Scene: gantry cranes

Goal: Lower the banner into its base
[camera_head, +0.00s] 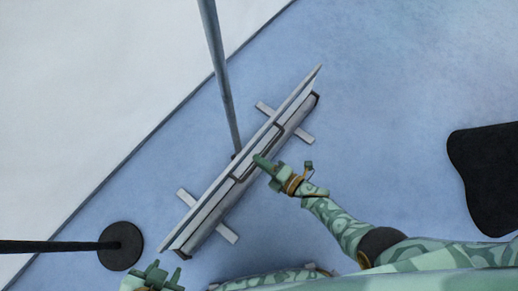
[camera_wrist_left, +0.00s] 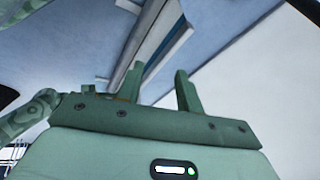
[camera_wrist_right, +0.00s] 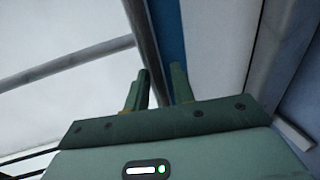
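The banner (camera_head: 293,103) shows nearly edge-on from above as a long, thin, pale panel running diagonally in the head view. Its base (camera_head: 197,233) is a long grey bar with flat crosswise feet, directly under and along the banner. I cannot tell how deep the banner sits in it. My right gripper (camera_head: 262,165) is beside the middle of the banner, near a dark-edged part.
A grey pole (camera_head: 219,75) rises behind the middle of the banner. A dark pole on a round black foot (camera_head: 120,246) stands at lower left, near my left gripper. A black shape (camera_head: 488,178) lies at right. The blue floor between is clear.

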